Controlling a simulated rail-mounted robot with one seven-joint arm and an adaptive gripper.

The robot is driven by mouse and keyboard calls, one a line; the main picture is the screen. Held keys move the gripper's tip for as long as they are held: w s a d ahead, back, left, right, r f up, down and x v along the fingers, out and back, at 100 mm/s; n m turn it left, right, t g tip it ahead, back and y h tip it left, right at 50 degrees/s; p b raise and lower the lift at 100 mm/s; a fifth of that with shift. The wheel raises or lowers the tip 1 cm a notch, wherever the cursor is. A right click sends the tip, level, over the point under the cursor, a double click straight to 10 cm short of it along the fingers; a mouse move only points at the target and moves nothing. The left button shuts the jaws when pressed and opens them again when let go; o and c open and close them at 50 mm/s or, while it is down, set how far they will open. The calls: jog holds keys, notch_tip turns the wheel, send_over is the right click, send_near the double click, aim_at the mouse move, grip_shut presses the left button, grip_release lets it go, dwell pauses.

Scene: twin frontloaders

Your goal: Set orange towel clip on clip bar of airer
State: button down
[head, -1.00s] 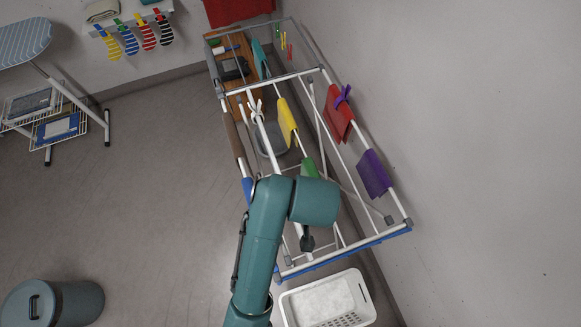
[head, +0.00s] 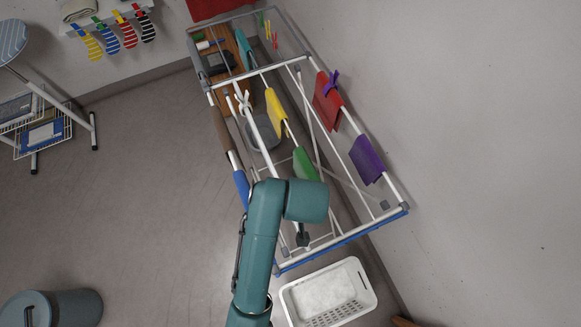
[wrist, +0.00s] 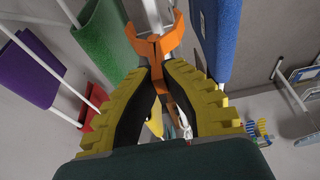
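My gripper (wrist: 155,78) is shut on the orange towel clip (wrist: 155,42) in the wrist view. Its yellow ribbed fingers pinch the clip's tail, and the clip's curved open jaws point away from the gripper. A white bar (wrist: 152,12) of the airer runs just beyond the jaws; I cannot tell whether they touch it or go around it. In the head view the airer (head: 282,70) stands along the right wall. My arm covers part of its near end and hides the gripper and the orange clip.
Green cloth (wrist: 102,40) and blue cloth (wrist: 221,38) hang close on either side of the gripper. Purple (head: 367,160), red (head: 326,100) and yellow (head: 276,112) cloths hang on the airer. A white basket (head: 367,290) stands at its near end. The floor to the left is open.

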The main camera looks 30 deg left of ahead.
jog(key=shift+f+b, duration=0.75)
jog(key=shift+f, duration=2.1)
jog(key=shift+c, duration=2)
grip_release()
jog(key=shift+o, duration=0.3)
jog(key=o, duration=0.3)
jog(key=shift+o, duration=0.2)
jog(key=shift+r, duration=0.1)
jog(key=v, duration=1.2)
jog(key=shift+d, duration=0.1)
